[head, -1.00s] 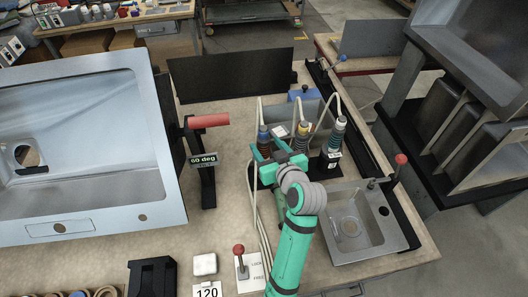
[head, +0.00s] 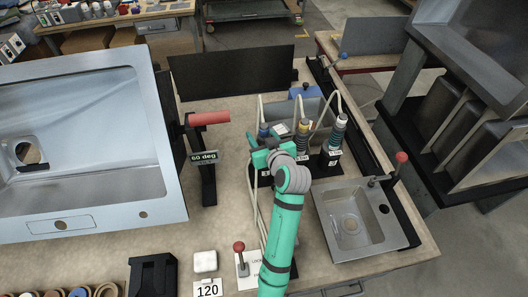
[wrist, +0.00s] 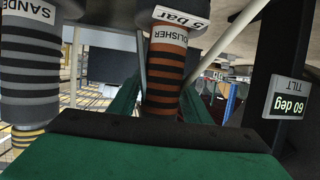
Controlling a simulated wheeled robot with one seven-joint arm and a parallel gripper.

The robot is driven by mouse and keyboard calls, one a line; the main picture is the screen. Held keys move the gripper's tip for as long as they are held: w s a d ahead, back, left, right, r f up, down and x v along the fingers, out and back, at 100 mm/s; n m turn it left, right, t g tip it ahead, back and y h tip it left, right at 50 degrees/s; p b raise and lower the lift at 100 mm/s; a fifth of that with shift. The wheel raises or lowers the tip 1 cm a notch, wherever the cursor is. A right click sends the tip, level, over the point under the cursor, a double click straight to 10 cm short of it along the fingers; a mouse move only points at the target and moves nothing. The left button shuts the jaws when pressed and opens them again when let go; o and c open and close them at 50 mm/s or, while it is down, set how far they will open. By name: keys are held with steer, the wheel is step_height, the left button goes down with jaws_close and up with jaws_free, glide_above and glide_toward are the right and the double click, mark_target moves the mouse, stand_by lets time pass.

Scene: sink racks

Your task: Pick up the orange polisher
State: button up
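The orange polisher (wrist: 164,75) shows in the wrist view as a brown-orange ribbed body with black rings and a white label reading polisher, 5 Bar. It hangs or stands between the two green fingers of my gripper (wrist: 158,105), one on each side. The fingers look open around it, and I cannot tell whether either touches it. In the head view my gripper (head: 264,155) is at the left of the tool row, and I cannot make out the polisher there, hidden by the gripper or tools.
A grey sander (wrist: 30,75) stands close to the polisher. Other corded tools, one yellow-topped (head: 303,127) and one teal (head: 338,130), stand to the right in the head view. The 60 deg sign (head: 203,157) and red-handled post (head: 209,118) stand left. A small sink (head: 350,225) is at right.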

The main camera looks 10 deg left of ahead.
jaws_close()
steer(key=shift+r, duration=0.1)
steer(key=shift+w, duration=0.1)
steer(key=shift+d, duration=0.1)
step_height(320, 180, up, 10)
stand_by(0.4)
stand_by(0.4)
